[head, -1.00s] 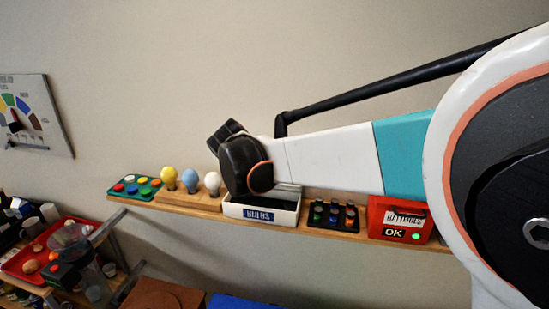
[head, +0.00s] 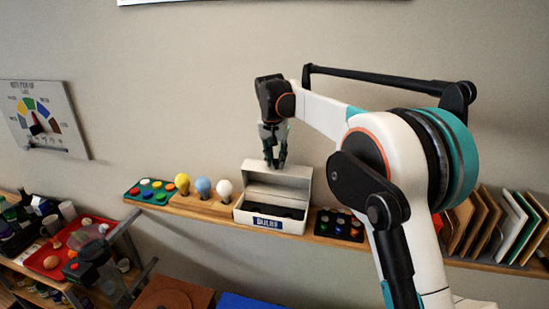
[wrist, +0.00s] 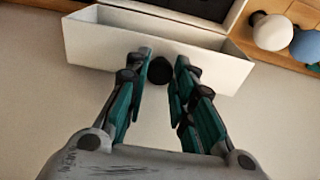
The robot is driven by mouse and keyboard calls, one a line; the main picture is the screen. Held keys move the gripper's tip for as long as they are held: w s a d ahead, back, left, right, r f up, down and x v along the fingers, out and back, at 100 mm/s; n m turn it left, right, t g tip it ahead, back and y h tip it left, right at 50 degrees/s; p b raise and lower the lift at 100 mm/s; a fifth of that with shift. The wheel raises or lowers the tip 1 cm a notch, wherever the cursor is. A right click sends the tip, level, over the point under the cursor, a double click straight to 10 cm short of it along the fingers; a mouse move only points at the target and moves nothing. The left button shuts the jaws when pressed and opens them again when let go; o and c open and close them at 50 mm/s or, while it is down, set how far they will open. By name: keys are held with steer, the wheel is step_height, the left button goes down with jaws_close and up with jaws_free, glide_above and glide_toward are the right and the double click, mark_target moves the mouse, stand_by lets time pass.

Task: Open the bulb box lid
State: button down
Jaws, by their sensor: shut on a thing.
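The white bulb box (head: 243,215) stands on the wooden shelf, with a dark label on its front. Its lid (head: 285,178) is raised at the back, and the dark inside shows from above. My gripper (head: 273,163) points down at the top of the raised lid. In the wrist view, the gripper's fingers (wrist: 160,75) are on either side of a round black knob (wrist: 160,70) on the lid's white outer face (wrist: 110,40). The gripper is shut on this knob. The box's dark inside lies beyond the lid there.
Yellow, blue and white bulbs (head: 203,187) stand on a wooden block left of the box. A green tray (head: 150,191) of coloured discs is farther left. A dark rack (head: 339,225) of small coloured pieces is close on the right. The wall is behind.

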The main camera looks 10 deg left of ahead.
steer(key=shift+w, duration=0.4)
steer(key=shift+d, duration=0.1)
steer(key=c, duration=1.3)
jaws_free()
steer(key=shift+w+f, duration=0.15)
steer(key=shift+c, duration=0.2)
steer(key=v, duration=1.2)
